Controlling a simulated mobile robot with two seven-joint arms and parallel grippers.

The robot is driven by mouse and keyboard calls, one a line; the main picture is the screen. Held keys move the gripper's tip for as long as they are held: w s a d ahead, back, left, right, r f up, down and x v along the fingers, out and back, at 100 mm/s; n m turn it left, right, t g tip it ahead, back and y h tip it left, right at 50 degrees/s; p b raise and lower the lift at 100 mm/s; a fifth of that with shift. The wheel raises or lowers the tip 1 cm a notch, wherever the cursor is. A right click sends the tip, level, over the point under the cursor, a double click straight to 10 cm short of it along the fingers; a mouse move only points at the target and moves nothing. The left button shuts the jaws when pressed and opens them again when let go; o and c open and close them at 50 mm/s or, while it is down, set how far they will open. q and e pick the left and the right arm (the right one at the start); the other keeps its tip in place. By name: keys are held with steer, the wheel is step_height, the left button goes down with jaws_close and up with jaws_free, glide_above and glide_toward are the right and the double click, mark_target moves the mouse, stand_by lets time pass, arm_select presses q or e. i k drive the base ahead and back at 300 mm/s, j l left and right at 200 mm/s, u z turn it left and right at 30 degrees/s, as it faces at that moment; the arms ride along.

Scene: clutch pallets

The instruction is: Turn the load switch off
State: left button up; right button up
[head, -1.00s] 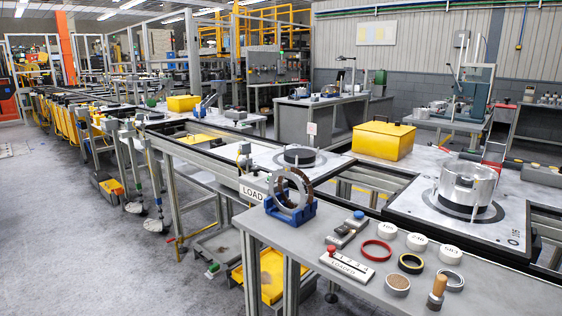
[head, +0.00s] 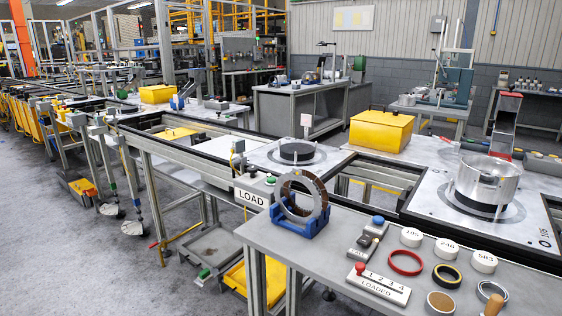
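A white LOAD sign (head: 251,197) hangs at the front edge of the conveyor frame, left of the ring stand. Just above it sits a small grey control box with a green button (head: 270,181) and a small dark part (head: 252,171) beside it. Neither of my grippers is in view.
A grey bench (head: 330,250) fills the near right, holding a ring in a blue stand (head: 300,226), a blue-button box (head: 368,238), a LOADED plate with a red knob (head: 379,285), and several discs and rings. Open floor (head: 80,270) lies at left.

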mark_target(252, 170)
steer(key=i+j+z, duration=0.25)
steer(key=z, duration=0.15)
steer(key=i+j+z, duration=0.2)
steer(key=j+z, duration=0.2)
steer(key=i+j+z, duration=0.15)
steer(key=j+z, duration=0.2)
steer(key=j, duration=0.15)
